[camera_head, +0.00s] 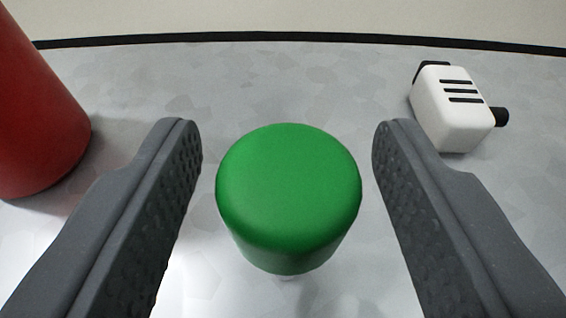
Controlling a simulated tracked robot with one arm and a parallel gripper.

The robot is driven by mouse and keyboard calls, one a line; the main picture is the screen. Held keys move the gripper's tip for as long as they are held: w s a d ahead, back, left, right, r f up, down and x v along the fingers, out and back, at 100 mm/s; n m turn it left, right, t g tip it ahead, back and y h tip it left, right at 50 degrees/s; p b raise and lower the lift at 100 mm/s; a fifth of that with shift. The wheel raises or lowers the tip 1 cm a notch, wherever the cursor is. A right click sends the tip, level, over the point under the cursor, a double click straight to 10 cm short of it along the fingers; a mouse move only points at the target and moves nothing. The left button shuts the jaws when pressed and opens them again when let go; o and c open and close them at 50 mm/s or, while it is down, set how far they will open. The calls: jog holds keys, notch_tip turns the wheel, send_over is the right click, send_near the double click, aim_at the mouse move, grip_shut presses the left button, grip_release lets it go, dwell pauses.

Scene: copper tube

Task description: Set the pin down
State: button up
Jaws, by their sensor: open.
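A green round-topped pin (288,190) is in the middle of the head camera view, between the two fingers of my gripper (288,150). The gripper is open, with a clear gap on each side of the pin, and neither finger touches it. The pin's top faces the camera, and its lower part is mostly hidden beneath it. I cannot tell for sure whether its base rests on the grey surface (300,85).
A large red cylinder (32,115) stands at the left, cut off by the frame. A white box with black slots and a black knob (452,110) stands at the right, beyond the right finger. A black edge (290,37) bounds the surface at the back. The surface behind the pin is clear.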

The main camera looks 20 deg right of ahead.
jog(key=p+v, duration=0.1)
jog(key=v, duration=1.1)
jog(key=shift+w+r, duration=0.15)
